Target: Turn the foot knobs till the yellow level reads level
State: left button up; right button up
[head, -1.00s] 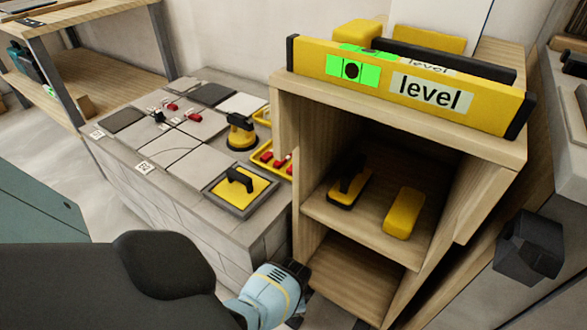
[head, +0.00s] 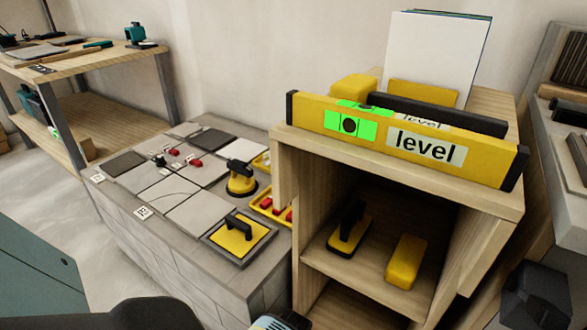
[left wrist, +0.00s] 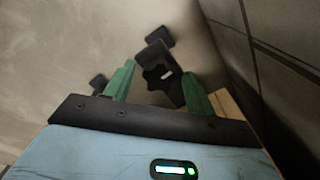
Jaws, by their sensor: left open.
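The yellow level (head: 480,158) lies along the front top edge of a wooden cabinet (head: 285,190). In the left wrist view, a black lobed foot knob (left wrist: 157,76) sits between the green fingers of my open left gripper (left wrist: 160,82). I cannot tell whether the fingers touch it. Another dark foot (left wrist: 98,81) shows to the left, partly hidden by a finger. In the head view only a bit of this gripper's blue body shows at the bottom edge. My right gripper is not in view.
A tiled block (head: 170,262) with suction lifters and red pieces stands left of the cabinet. The cabinet's shelf holds a yellow block (head: 405,262) and a black-handled float (head: 349,230). In the wrist view, a dark panelled side (left wrist: 285,60) is close on the right.

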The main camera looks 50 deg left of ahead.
pick_arm(q)
jog(key=shift+r+p, duration=0.3)
jog(key=shift+r, duration=0.2)
notch_tip(320, 180, up, 6)
jog(key=p, duration=0.3)
jog(key=shift+w+f+p, duration=0.1)
jog(key=shift+p, duration=0.3)
jog(key=shift+r+p, duration=0.4)
jog(key=shift+r, duration=0.15)
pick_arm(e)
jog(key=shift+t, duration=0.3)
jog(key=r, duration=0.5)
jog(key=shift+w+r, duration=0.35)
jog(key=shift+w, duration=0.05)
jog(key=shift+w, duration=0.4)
pick_arm(q)
jog(key=shift+s+f, duration=0.1)
jog(key=shift+s, duration=0.1)
